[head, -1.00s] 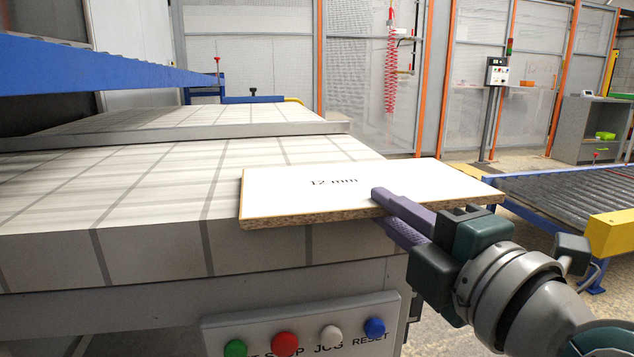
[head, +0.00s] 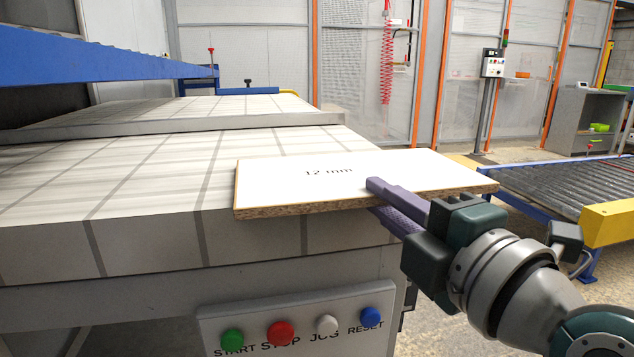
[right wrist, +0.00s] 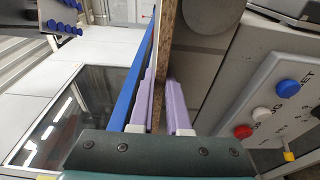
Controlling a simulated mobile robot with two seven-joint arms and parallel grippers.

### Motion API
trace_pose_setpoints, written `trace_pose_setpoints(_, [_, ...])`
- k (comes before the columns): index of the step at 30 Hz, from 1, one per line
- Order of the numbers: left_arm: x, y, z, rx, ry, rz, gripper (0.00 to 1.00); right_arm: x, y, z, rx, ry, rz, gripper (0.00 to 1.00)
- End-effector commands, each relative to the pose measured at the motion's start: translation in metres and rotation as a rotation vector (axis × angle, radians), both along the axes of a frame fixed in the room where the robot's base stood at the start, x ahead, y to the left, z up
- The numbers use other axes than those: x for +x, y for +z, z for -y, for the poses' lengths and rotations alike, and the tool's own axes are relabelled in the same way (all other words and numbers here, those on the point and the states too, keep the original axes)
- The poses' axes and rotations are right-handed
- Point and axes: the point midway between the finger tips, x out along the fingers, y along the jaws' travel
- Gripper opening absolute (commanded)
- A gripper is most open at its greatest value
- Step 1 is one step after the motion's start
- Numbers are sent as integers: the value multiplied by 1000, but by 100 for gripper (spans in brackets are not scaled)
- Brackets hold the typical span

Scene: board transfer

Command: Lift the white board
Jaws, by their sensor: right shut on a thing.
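The white board (head: 290,187), marked "12 mm", has a brown chipboard edge. It lies near the front right corner of the striped table (head: 150,185), its right part reaching out past the table's side. My right gripper (head: 372,196) has one purple finger above the board and one below, shut on its front edge. The right wrist view shows the board's brown edge (right wrist: 168,45) between the purple fingers (right wrist: 160,112). I cannot tell whether the board's left part touches the table. My left gripper is not in view.
A panel with coloured buttons (head: 300,318) is on the table's front, below the board. A roller conveyor (head: 560,185) with a yellow end block (head: 608,224) stands at the right. A metal rail (head: 180,127) crosses the table behind. Floor shows between table and conveyor.

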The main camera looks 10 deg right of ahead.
Motion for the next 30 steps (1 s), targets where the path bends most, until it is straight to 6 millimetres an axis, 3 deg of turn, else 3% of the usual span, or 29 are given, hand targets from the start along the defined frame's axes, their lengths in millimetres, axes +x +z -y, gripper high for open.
trace_pose_setpoints(8, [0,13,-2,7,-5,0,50,0,25,0,2,-1,8,0])
trace_pose_setpoints(11, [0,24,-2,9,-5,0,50,0,47,0,1,-1,10,0])
trace_pose_setpoints(21, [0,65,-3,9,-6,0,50,0,147,0,1,0,12,0])
trace_pose_setpoints(30, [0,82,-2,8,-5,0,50,0,198,0,0,1,7,0])
